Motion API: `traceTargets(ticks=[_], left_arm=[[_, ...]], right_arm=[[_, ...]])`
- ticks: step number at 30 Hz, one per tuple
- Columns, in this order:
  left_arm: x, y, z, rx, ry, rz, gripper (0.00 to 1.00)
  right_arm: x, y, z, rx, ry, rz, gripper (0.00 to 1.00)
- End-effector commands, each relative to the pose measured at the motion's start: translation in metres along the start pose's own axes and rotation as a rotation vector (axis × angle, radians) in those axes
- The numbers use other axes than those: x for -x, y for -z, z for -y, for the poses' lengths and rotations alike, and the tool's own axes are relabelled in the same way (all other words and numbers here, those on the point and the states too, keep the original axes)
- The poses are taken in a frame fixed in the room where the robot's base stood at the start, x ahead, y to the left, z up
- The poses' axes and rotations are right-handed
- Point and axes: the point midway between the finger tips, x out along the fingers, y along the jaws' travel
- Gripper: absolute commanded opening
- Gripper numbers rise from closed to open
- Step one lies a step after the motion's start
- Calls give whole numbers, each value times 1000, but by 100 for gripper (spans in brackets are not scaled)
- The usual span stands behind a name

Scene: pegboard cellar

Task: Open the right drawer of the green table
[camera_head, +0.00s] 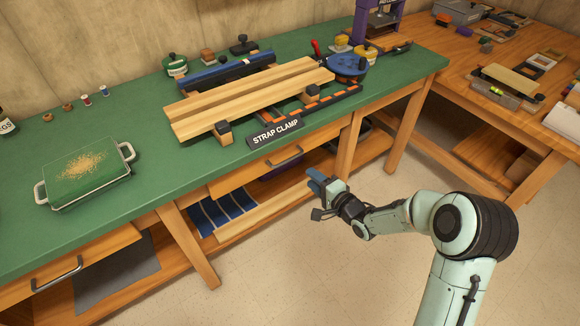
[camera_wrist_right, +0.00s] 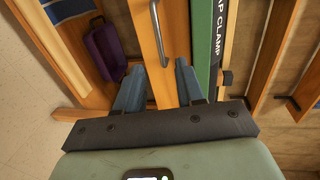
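The green table (camera_head: 330,125) runs along the wall. Its right drawer (camera_head: 250,173) has a wooden front with a grey bar handle (camera_head: 286,157), and no open interior shows. My right gripper (camera_head: 316,183) is in front of this drawer, to the right of and below the handle in the head view, apart from it. In the right wrist view, the drawer front (camera_wrist_right: 176,38) lies ahead. The handle (camera_wrist_right: 158,35) shows beyond the gap between the two open blue fingertips (camera_wrist_right: 160,77), with nothing between them. My left gripper is not in view.
The left drawer (camera_head: 60,270) has its own handle. A strap clamp with planks (camera_head: 250,95) and a green box (camera_head: 87,175) stand on the tabletop. A lower shelf holds a purple case (camera_wrist_right: 103,45). A wooden table (camera_head: 510,125) stands right. Floor in front is clear.

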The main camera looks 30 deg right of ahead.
Motion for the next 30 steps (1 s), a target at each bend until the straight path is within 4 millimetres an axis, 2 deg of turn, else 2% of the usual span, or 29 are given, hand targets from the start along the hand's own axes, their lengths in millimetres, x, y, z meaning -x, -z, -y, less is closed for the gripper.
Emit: traceTargets(ticks=[6, 15, 21, 30], left_arm=[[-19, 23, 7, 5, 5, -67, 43], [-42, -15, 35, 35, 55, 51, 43], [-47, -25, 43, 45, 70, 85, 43], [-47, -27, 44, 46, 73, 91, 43]], right_arm=[[-46, -2, -3, -1, 0, 2, 38], [-102, -2, -4, -1, -3, 2, 38], [-118, -1, -3, -1, -4, 1, 38], [-120, -1, -2, -1, -5, 0, 38]])
